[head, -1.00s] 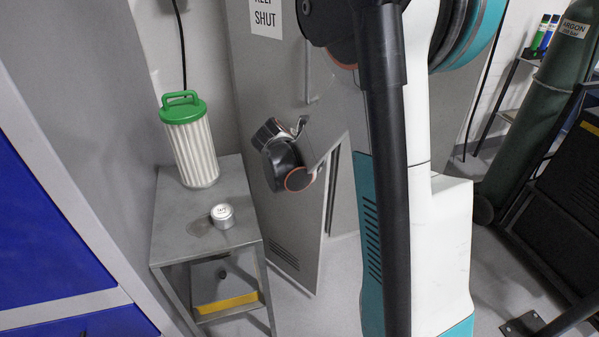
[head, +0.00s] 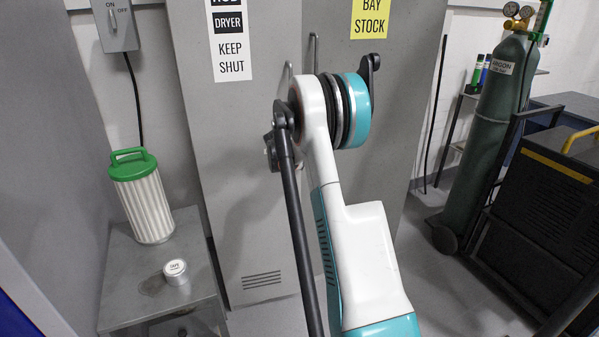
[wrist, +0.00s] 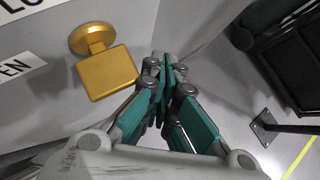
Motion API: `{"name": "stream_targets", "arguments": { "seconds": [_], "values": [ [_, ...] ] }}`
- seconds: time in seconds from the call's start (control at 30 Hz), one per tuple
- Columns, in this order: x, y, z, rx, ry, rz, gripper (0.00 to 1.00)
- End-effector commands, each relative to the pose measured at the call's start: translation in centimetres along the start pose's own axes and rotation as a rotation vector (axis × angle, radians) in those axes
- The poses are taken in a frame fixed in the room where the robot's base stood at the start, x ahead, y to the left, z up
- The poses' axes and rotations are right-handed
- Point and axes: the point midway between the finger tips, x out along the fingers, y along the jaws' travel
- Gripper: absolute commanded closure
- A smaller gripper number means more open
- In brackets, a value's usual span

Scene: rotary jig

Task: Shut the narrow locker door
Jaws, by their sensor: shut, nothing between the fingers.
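The narrow locker door (head: 235,190) is a tall grey panel with a "DRYER KEEP SHUT" label and vent slits near its foot, left of centre in the head view. It looks nearly in line with the neighbouring "BAY STOCK" door (head: 395,90). My arm covers part of its right edge, so I cannot tell whether it is fully closed. A slim upright handle (head: 287,78) shows near that edge. My gripper (wrist: 163,68) is shut and empty in the wrist view, with teal fingers together. It is hidden in the head view.
A gold knob-like fitting (wrist: 106,70) on a grey labelled surface lies close left of the fingers. A small table (head: 125,290) carries a green-lidded canister (head: 145,205) and a small tin (head: 176,271). A green argon cylinder (head: 487,120) and dark cart (head: 550,190) stand right.

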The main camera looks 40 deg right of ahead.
Motion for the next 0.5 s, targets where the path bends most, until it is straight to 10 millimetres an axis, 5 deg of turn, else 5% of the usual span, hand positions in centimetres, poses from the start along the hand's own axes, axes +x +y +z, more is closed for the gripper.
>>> {"name": "stream_targets", "arguments": {
  "seconds": [0.5],
  "values": [
    [1.8, 1.4, 1.7, 0.001, 0.001, -0.001, 1.00]
  ]
}}
